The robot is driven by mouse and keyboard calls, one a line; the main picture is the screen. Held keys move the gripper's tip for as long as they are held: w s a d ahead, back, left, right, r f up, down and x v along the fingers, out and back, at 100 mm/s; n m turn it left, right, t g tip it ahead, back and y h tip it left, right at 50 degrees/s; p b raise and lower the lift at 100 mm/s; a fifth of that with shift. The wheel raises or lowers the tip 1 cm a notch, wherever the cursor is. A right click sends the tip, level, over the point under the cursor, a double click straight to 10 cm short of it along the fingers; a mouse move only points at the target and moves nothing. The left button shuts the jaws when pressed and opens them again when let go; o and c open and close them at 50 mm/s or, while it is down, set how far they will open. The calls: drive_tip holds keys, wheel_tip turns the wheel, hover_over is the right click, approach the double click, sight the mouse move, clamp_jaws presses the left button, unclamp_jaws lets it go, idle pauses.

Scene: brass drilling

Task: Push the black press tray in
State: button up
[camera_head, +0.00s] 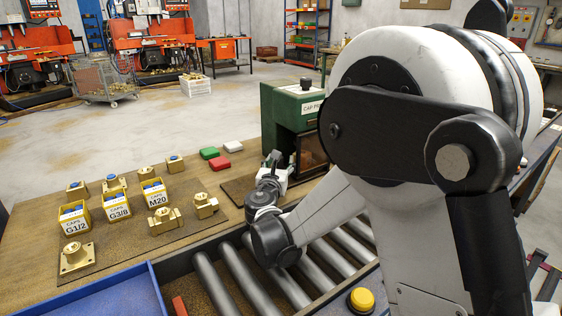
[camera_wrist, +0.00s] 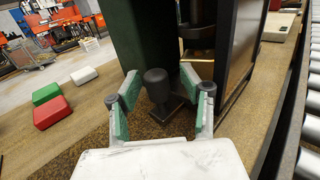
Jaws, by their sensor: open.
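The green cap press (camera_head: 283,108) stands on the bench, and its dark green side (camera_wrist: 141,32) fills the upper middle of the wrist view. My gripper (camera_head: 274,160) is low beside the press. In the wrist view my gripper (camera_wrist: 160,97) is open, its two green-padded fingers spread on either side of a black knob (camera_wrist: 157,84). The knob stands upright at the press's foot, with a gap to each finger. The head view does not show the tray clearly.
Red (camera_head: 219,163), green (camera_head: 209,153) and white (camera_head: 233,146) blocks lie left of the press. Yellow cap bins (camera_head: 117,213) and brass parts (camera_head: 166,218) stand further left. A roller conveyor (camera_head: 238,275) runs along the front. The press's dark door panel (camera_wrist: 243,55) stands close right of my fingers.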

drive_tip(key=s, duration=0.3)
drive_tip(key=s+a, duration=0.1)
drive_tip(key=s, duration=0.7)
drive_tip(key=shift+s+a, duration=0.15)
